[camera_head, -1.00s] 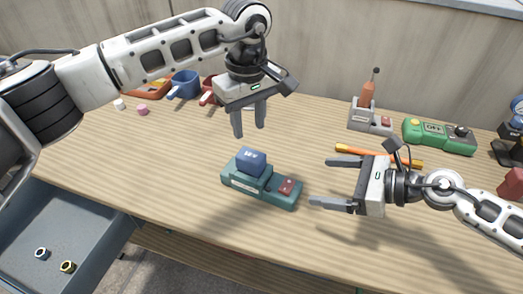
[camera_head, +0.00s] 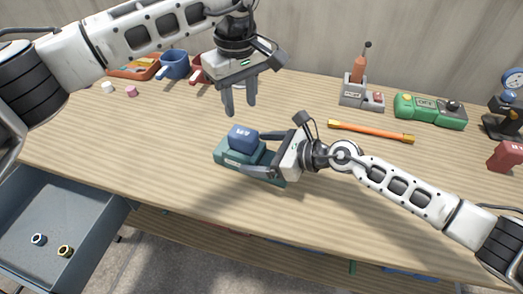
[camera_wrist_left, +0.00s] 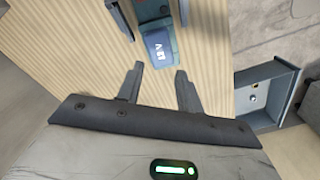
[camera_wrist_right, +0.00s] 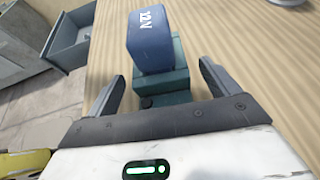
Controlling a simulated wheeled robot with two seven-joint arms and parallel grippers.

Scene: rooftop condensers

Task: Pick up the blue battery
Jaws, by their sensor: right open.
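The blue battery (camera_head: 243,137), with white lettering, sits upright on a teal charger base (camera_head: 228,159) on the workbench. It also shows in the left wrist view (camera_wrist_left: 160,47) and the right wrist view (camera_wrist_right: 150,40). My right gripper (camera_head: 252,152) is open and low over the charger's right part, its fingers on either side. In the right wrist view the battery stands just beyond and between its fingertips, apart from them. My left gripper (camera_head: 240,108) is open, empty and pointing down, above and behind the battery.
An orange rod (camera_head: 370,132) lies to the right. An open drawer (camera_head: 60,215) holds two rings.

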